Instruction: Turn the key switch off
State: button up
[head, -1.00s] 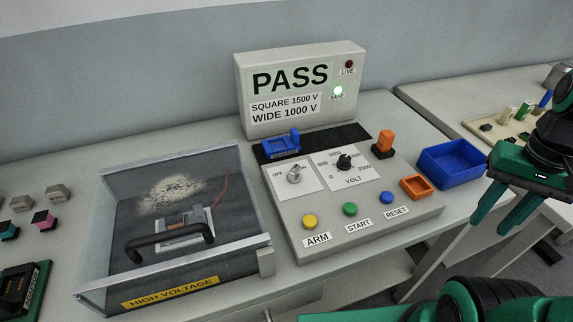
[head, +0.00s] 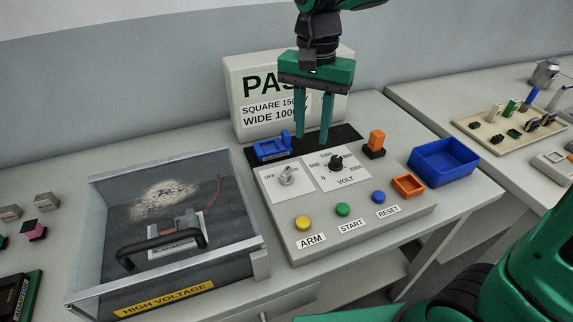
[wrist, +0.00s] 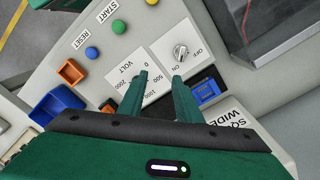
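The key switch (head: 289,177) is a small silver knob on a white plate marked OFF and ON, at the left of the sloped control panel (head: 395,220). It also shows in the wrist view (wrist: 181,52). I cannot tell for sure which mark it points at. My gripper (head: 313,140) points down above the back of the panel, above and behind the knob. Its two green fingers are apart with nothing between them. In the wrist view, the fingertips (wrist: 160,76) lie over the panel, and the knob is just beyond the right one, apart from it.
The black VOLT dial (head: 336,163) is right of the switch. Yellow, green and blue buttons (head: 343,209) line the front. A blue adaptor (head: 271,149) and an orange block (head: 375,142) stand behind. The display box (head: 240,120) is partly hidden by my gripper. A clear-walled high-voltage box (head: 165,225) stands left.

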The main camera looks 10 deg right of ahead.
send_over(287, 170)
notch_tip(287, 170, down, 11)
jog(key=shift+r, duration=0.15)
dwell(0.4)
jog(key=shift+a, duration=0.1)
grip_shut()
